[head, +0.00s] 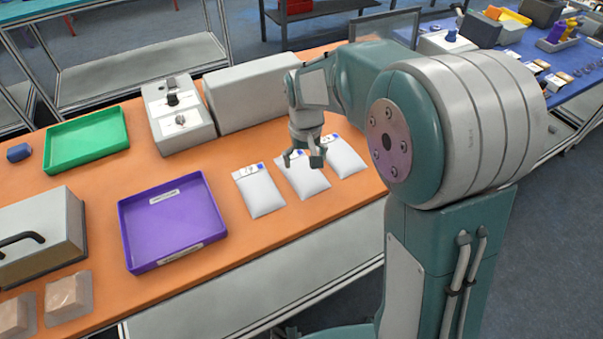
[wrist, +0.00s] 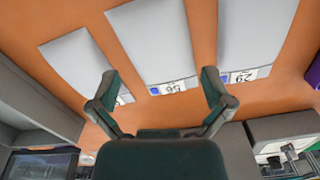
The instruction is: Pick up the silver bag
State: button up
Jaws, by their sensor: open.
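Three silver-white bags lie flat in a row on the orange table: a left bag (head: 260,194), a middle bag (head: 305,182) and a right bag (head: 343,157). Each has a small label at its far end. My gripper (head: 303,159) is open above the row, over the far end of the middle bag, and partly hides it. In the wrist view my gripper (wrist: 160,88) has its fingers spread and empty, with the middle bag (wrist: 155,40) between and beyond them. The other bags show to the left (wrist: 80,65) and right (wrist: 245,35).
A purple tray (head: 215,216) lies left of the bags and a green tray (head: 122,130) farther back. A grey machine (head: 183,133) and a grey box (head: 225,92) stand behind. A toolbox (head: 50,222) and brown packages (head: 68,284) are at the left front.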

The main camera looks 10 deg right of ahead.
aim_at(309, 176)
jog(key=shift+d+f, duration=0.3)
jog(key=f, duration=0.4)
jog(key=shift+d+f, duration=0.25)
jog(key=shift+d, duration=0.05)
jog(key=shift+a+f, duration=0.15)
jog(key=shift+f, duration=0.1)
jog(key=shift+a, duration=0.3)
jog(key=shift+d, duration=0.35)
jog(key=c, duration=1.2)
